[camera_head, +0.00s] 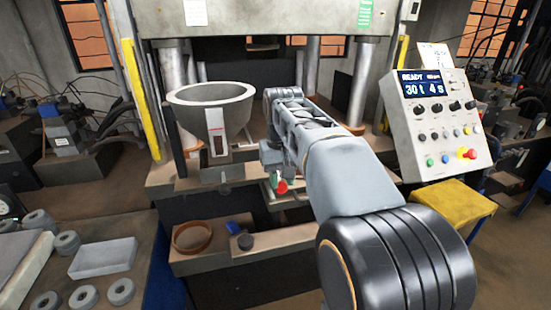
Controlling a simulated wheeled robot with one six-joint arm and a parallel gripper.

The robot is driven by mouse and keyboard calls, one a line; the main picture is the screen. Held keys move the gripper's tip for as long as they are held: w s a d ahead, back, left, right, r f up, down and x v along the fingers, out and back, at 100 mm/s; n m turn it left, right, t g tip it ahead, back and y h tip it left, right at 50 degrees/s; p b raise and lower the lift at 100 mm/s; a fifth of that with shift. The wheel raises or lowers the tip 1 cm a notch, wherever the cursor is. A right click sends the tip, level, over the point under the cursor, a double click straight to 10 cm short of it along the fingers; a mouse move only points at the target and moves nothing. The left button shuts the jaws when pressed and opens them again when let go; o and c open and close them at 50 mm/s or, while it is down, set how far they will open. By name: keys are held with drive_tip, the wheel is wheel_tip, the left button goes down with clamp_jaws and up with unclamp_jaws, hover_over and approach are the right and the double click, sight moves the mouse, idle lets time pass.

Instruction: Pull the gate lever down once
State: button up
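A grey bowl-shaped hopper (211,98) stands on the press bed left of my arm. My gripper (270,158) is near the knob, largely covered by my own arm. I cannot tell whether it touches the knob or how its fingers stand.
A control panel (437,125) with a lit "30 t 4 s" display stands right, near a yellow stool (450,205). A brown ring (192,237) and small blue and dark pieces lie on the lower shelf. Several grey rings and a block (103,258) lie on the left table.

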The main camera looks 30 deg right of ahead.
drive_tip(key=shift+f, duration=0.5)
drive_tip(key=shift+r, duration=0.2)
wheel_tip(320, 180, up, 11)
drive_tip(key=p, duration=1)
drive_tip(key=shift+s+a, duration=0.1)
idle(0.5)
